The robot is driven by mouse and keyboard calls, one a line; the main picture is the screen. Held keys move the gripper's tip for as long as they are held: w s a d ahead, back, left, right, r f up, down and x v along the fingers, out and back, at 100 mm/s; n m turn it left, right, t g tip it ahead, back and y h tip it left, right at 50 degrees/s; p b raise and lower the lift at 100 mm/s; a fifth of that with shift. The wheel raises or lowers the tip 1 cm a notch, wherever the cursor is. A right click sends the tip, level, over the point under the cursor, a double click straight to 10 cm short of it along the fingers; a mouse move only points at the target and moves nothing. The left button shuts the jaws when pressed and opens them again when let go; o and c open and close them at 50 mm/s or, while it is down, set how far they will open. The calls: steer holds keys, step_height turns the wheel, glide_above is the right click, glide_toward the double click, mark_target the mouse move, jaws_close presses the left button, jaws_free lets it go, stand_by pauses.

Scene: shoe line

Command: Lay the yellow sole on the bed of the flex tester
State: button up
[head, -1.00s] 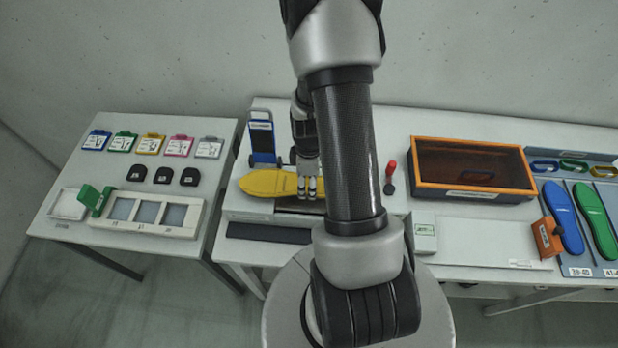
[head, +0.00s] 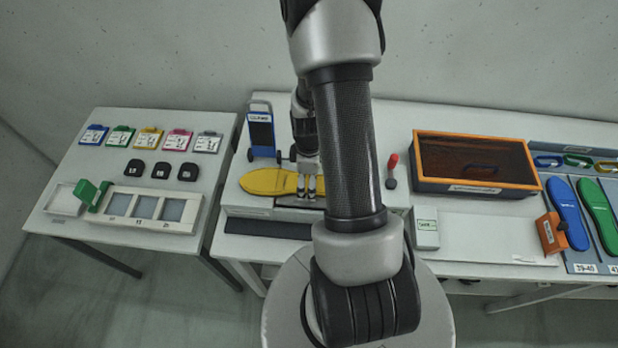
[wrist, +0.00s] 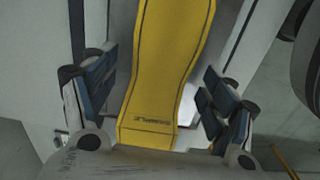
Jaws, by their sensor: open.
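The yellow sole (head: 268,181) lies flat across the top of the flex tester (head: 262,212), a pale low machine with a dark bed strip (head: 292,202) partly showing at its front. My gripper (head: 308,190) is over the right end of the sole. In the wrist view my gripper (wrist: 157,100) is open, with one finger on each side of the sole (wrist: 165,75) and gaps between fingers and edges. The sole's near end, with small dark lettering, lies between the fingers. My arm hides the right part of the tester.
A blue upright device (head: 261,132) stands behind the sole. A red-handled lever (head: 392,170) is right of my arm. An orange-framed box (head: 475,162), blue sole (head: 567,212) and green sole (head: 600,215) are farther right. A side table (head: 200,215) stands left.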

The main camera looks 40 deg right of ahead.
step_height(320, 180, up, 12)
stand_by(0.7)
stand_by(0.4)
